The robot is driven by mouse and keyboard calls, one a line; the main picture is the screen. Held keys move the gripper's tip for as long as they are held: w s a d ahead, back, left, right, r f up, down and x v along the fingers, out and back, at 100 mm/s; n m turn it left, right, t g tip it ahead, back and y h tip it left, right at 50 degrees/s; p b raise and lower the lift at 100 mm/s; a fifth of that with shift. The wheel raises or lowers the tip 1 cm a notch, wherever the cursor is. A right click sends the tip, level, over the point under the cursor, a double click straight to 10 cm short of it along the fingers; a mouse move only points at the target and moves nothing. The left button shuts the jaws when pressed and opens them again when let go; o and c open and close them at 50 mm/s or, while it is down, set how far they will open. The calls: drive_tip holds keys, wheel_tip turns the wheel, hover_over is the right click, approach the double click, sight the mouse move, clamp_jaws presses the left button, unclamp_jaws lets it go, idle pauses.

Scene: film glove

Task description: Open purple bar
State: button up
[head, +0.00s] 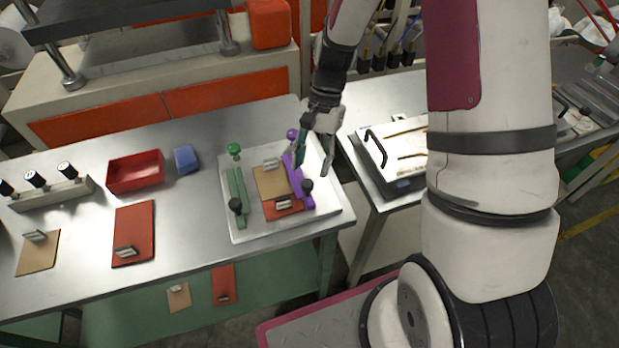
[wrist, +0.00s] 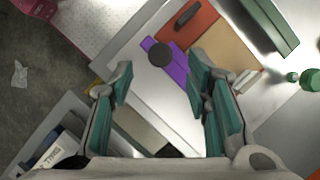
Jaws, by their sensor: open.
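The purple bar (head: 297,183) lies along the right side of a pale plate (head: 324,208) on the metal table. It has a dark round knob at its near end and a purple knob near its far end. In the wrist view the purple bar (wrist: 177,66) shows with its dark knob (wrist: 159,54), and my right finger hides its far part. My gripper (head: 317,152) is open above the far half of the bar. In the wrist view my gripper (wrist: 160,80) has its fingers wide apart with nothing between them. I cannot tell whether a finger touches the bar.
A green bar (head: 236,190) lies on the plate's left side. Tan and red pieces (head: 281,210) lie between the bars. A red tray (head: 136,172), a blue block (head: 186,159) and a red board (head: 133,230) are farther left. A second table (head: 372,175) stands right, beyond a gap.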

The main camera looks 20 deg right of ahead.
sight(308, 182)
drive_tip(key=shift+p+x, duration=0.35)
drive_tip(key=shift+x, duration=2.25)
clamp_jaws()
